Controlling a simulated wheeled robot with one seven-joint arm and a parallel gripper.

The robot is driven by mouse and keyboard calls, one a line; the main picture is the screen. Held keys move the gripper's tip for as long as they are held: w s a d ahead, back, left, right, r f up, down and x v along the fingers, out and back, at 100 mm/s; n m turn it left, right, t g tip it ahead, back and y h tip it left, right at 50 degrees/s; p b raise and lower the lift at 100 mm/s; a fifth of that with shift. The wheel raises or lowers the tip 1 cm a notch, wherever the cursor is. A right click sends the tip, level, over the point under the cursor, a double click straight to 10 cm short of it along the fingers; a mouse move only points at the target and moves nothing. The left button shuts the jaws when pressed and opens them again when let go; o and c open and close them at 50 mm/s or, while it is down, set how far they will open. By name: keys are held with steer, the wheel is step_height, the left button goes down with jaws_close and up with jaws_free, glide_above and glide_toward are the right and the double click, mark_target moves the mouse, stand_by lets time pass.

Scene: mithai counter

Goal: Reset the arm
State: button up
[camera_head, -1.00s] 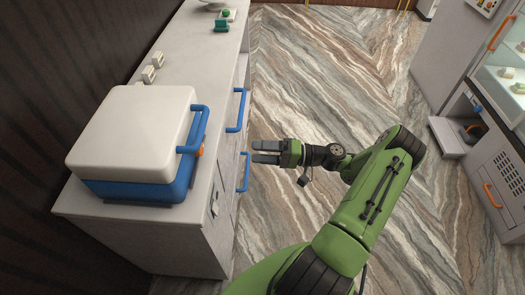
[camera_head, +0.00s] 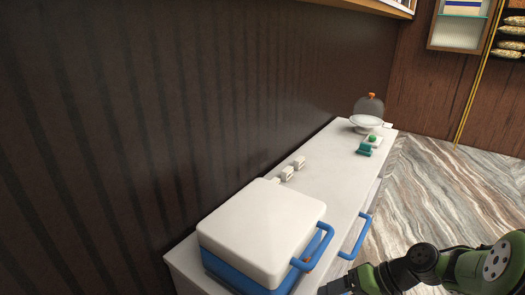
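My green arm reaches in from the lower right corner of the head view. My gripper (camera_head: 337,287) is at the bottom edge, right of the white and blue box, and is mostly cut off by the frame. Its fingers cannot be made out well enough to tell whether it is open or shut. Nothing is seen held in it.
A white box with a blue base and handle (camera_head: 262,228) stands on the near end of the white counter (camera_head: 325,187). Behind it are two white blocks, small green items (camera_head: 365,149) and a glass dome on a stand (camera_head: 368,111). Marbled floor (camera_head: 440,185) lies open at right.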

steer(key=s+a+r+t+h+p, duration=0.2)
steer(key=s+r+h, duration=0.7)
steer(key=s+r, duration=0.7)
steer(key=shift+s+a+n+t, duration=0.3)
steer(key=shift+s+a+t, duration=0.25)
steer(key=shift+t, duration=0.35)
steer(key=shift+d, duration=0.1)
